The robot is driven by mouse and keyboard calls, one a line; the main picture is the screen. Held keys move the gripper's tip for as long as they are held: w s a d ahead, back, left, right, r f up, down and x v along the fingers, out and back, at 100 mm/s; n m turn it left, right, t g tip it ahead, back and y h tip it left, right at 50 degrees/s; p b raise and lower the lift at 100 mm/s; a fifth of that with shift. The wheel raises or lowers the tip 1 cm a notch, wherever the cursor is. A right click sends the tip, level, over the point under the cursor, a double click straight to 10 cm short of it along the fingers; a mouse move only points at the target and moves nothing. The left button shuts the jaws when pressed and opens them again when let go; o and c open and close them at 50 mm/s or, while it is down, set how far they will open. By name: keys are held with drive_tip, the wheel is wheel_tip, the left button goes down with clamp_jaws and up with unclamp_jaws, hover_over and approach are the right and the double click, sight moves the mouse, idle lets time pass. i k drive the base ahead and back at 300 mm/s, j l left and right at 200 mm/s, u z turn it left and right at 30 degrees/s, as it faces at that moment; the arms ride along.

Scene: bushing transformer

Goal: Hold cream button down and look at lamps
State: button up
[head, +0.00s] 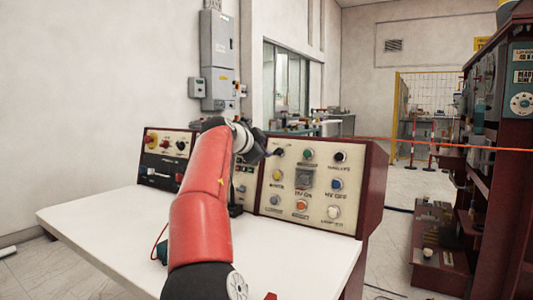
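The cream button (333,212) is at the lower right of the sloped control panel (320,172). Above and left of it on the panel are a green round lamp or button (308,154), a yellow one (277,175), a blue one (337,184) and an orange one (301,205). I cannot tell whether any is lit. My arm reaches up over the white table, and my gripper (275,152) is near the panel's upper left corner, apart from the cream button. Its fingers are small and dark, so whether they are open is unclear.
A second panel (165,160) with red and yellow knobs stands at the left. The white table (110,220) is mostly clear at left. A dark red cabinet (500,170) stands at the right, and an orange line (420,143) crosses the aisle.

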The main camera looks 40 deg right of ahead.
sight(332, 212)
drive_tip(key=k+j, duration=0.1)
drive_tip(key=j, duration=0.25)
drive_tip(key=k+j, duration=0.1)
drive_tip(key=j, duration=0.25)
drive_tip(key=k+j, duration=0.1)
drive_tip(key=j, duration=0.25)
drive_tip(key=k+j, duration=0.15)
drive_tip(key=j, duration=0.15)
